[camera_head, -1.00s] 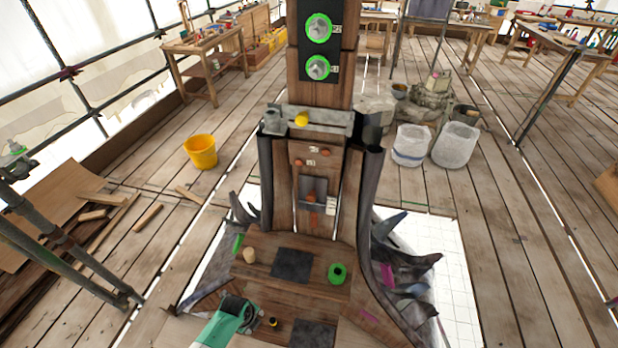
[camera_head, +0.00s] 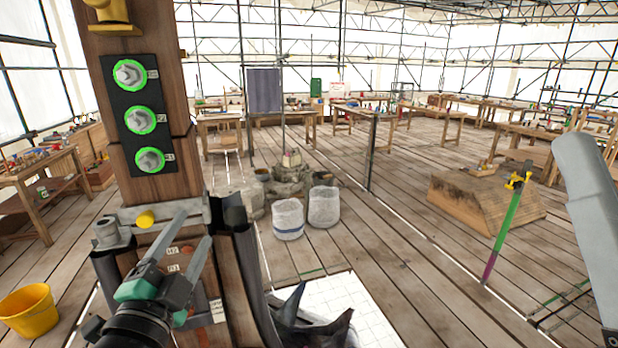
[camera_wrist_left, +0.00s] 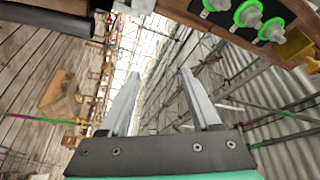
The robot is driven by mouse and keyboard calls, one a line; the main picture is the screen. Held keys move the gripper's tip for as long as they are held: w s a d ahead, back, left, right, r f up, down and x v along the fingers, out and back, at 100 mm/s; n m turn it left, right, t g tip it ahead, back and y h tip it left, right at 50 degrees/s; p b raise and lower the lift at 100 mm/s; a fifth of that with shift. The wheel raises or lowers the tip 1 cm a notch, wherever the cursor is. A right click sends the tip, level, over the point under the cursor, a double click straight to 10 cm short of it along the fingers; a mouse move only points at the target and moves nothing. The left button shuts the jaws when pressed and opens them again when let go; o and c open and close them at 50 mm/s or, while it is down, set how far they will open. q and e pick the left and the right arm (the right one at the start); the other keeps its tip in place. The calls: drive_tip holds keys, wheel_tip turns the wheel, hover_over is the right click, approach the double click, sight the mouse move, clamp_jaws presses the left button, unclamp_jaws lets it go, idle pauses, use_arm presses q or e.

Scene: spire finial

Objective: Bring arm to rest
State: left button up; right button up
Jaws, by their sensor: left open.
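My left gripper (camera_head: 196,226) is in the head view at the lower left, in front of the wooden spire post (camera_head: 172,184). Its two grey fingers are spread apart, point up, and hold nothing. In the left wrist view the open fingers (camera_wrist_left: 160,72) have only background between them. The post carries a black panel (camera_head: 128,97) with several green-ringed metal knobs. A yellow knob (camera_head: 146,219) sits on a grey metal bracket below. My left gripper hides part of the post's lower face. My right gripper is not in view.
A yellow bucket (camera_head: 28,312) stands on the floor at left. Two white bins (camera_head: 288,219) stand behind the post. A wooden block (camera_head: 487,203) and a green-purple pole with yellow clamp (camera_head: 506,225) are at right.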

use_arm(q)
drive_tip(key=s+d+r+n+t+h, duration=0.15)
drive_tip(key=s+r+n+t, duration=0.8)
drive_tip(key=s+r, duration=0.95)
wheel_tip(320, 180, up, 26)
drive_tip(key=n+g+p, duration=0.2)
drive_tip(key=n+p, duration=0.1)
drive_tip(key=p, duration=2.3)
drive_tip(key=shift+s+a+f, duration=0.15)
drive_tip(key=shift+s+f, duration=0.05)
